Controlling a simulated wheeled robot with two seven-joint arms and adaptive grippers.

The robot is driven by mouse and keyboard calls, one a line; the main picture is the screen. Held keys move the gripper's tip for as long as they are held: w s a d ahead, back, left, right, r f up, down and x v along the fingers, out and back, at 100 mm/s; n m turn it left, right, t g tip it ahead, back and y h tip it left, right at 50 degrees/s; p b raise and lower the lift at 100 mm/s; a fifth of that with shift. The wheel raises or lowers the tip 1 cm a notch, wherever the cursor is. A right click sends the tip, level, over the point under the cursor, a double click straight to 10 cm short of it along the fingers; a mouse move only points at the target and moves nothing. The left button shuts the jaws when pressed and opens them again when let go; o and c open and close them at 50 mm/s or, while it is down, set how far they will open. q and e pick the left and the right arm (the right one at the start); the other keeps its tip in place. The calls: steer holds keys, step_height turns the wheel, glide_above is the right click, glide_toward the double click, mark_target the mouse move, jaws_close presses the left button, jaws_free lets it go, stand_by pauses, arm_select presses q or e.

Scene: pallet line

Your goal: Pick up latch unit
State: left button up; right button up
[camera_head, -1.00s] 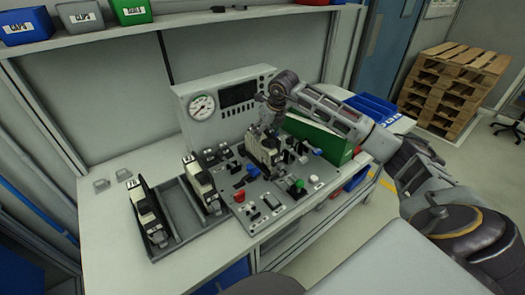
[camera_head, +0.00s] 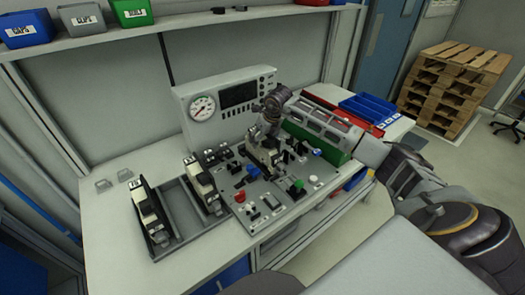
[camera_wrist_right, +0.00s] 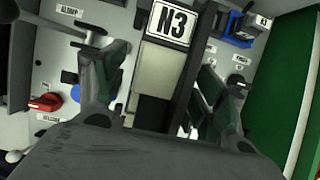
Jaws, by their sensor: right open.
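A black and pale unit (camera_head: 268,157) stands on the grey control panel. It appears to be the latch unit, though the panel partly blends with it. My right gripper (camera_head: 261,137) is right above it, pointing down. In the right wrist view, the unit (camera_wrist_right: 158,80) carries an N3 label (camera_wrist_right: 170,20) and lies between the two spread fingers of my right gripper (camera_wrist_right: 160,92). I see gaps beside the fingers, so it is not clamped. Similar units, one at the left (camera_head: 149,212) and one at the right (camera_head: 202,184), stand in the grey tray. My left gripper is not in view.
The panel (camera_head: 262,217) bears several knobs, buttons and switches, including a red knob (camera_wrist_right: 45,102) close to one finger. A gauge housing (camera_head: 190,88) stands behind. A green bin (camera_head: 330,150), red bin (camera_head: 357,118) and blue bins (camera_head: 372,107) are at the right.

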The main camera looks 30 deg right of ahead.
jaws_close()
stand_by(0.8)
